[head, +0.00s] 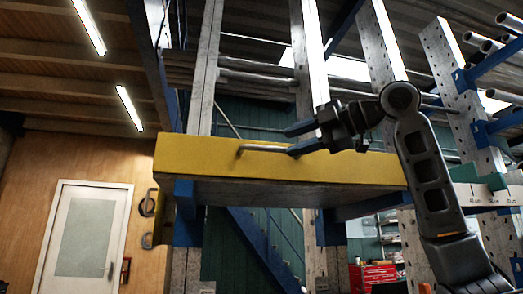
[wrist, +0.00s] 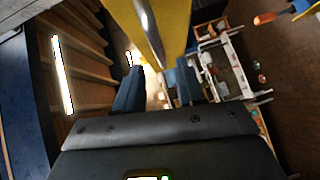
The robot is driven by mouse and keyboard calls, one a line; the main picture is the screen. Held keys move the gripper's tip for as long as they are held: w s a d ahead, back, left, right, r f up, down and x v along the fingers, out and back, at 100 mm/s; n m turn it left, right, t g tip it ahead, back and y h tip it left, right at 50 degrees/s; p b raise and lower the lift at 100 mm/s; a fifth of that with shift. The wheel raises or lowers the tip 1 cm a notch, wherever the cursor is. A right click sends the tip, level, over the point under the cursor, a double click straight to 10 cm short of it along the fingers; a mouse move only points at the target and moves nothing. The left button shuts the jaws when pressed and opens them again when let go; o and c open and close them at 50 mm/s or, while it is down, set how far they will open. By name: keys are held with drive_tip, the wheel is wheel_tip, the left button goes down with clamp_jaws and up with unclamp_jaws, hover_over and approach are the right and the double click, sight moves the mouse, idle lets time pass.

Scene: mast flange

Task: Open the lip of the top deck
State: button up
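The top deck's lip (head: 200,155) is a long yellow board across the front edge of the deck, its face upright. A grey bar handle (head: 262,149) stands out from its face. My gripper (head: 290,140) is in front of the lip at the handle's right part, its two blue fingers apart and pointing left. In the wrist view, the yellow lip (wrist: 172,22) and the shiny handle (wrist: 150,30) run down from the top toward the gap between my open fingers (wrist: 158,68). I cannot tell whether a finger touches the handle. The deck's grey underside (head: 290,190) shows below the lip.
Perforated grey uprights (head: 375,45) and blue arms carrying pipes (head: 490,45) stand behind and right. A blue bracket (head: 187,215) is under the deck's left end. A white door (head: 85,235) and a red tool chest (head: 373,275) are farther back. The space left of the lip is open.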

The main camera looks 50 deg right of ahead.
sight(275, 148)
drive_tip(key=p+x, duration=0.1)
drive_tip(key=x, duration=0.6)
drive_tip(key=shift+p, duration=0.3)
clamp_jaws()
